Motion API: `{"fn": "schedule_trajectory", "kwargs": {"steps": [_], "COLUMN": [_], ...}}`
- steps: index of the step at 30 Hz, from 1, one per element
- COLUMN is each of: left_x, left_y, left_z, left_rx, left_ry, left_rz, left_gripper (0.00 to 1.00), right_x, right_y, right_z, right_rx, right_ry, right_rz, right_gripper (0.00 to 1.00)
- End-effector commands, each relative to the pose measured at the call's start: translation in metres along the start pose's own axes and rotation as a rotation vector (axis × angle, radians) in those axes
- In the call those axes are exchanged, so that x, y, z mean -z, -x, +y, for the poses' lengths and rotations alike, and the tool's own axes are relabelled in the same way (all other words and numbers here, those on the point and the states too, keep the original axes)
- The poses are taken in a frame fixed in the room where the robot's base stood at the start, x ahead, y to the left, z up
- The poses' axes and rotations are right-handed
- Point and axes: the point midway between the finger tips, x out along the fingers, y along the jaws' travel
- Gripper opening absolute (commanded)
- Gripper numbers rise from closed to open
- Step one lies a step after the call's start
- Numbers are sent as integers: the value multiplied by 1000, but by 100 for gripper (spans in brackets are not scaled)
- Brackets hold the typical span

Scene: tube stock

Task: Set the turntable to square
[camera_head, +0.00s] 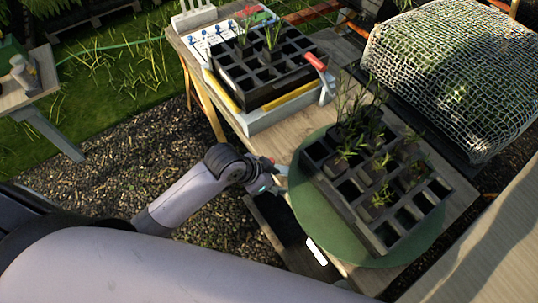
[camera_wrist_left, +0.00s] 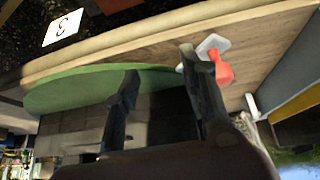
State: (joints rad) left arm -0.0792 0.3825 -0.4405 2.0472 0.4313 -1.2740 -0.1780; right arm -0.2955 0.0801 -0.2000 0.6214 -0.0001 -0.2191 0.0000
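The green round turntable (camera_head: 308,214) sits on the wooden bench at the right and carries a black cell tray (camera_head: 338,207) with several seedlings. The tray lies at an angle to the bench edges. My left gripper (camera_head: 277,180) is at the turntable's left rim. In the left wrist view its two fingers (camera_wrist_left: 162,95) are apart with nothing clearly between them, and the green turntable (camera_wrist_left: 65,92) lies beyond them. A small red piece with a pale grey part (camera_wrist_left: 220,70) shows beside the right-hand finger; whether they touch is unclear. My right gripper is out of view.
Another black tray (camera_head: 238,80) stands on a pale box with yellow strips at the bench's back. A red-handled tool (camera_head: 316,62) is at its right corner. A netted frame (camera_head: 455,75) stands at the back right. A white label marked 3 (camera_wrist_left: 62,27) is by the bench edge.

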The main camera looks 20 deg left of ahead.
Motion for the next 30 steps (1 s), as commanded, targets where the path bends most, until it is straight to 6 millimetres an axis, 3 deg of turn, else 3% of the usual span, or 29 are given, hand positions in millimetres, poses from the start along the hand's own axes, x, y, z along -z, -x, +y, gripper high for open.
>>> {"fn": "schedule_trajectory", "kwargs": {"steps": [5,12,17,24,30], "left_x": [38,69,68,62,59], "left_y": [15,56,98,152,163], "left_z": [-4,-26,-59,-95,-101], "left_rx": [-60,-163,-221,-275,-294], "left_ry": [-187,-497,-622,-648,-640], "left_rz": [30,-11,-84,-137,-141], "left_gripper": [39,39,39,39,39], "right_x": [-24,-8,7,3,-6], "right_y": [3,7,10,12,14], "right_z": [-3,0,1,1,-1], "right_rx": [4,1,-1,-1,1], "right_ry": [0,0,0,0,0], "right_rz": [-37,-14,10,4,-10], "right_gripper": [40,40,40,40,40]}}
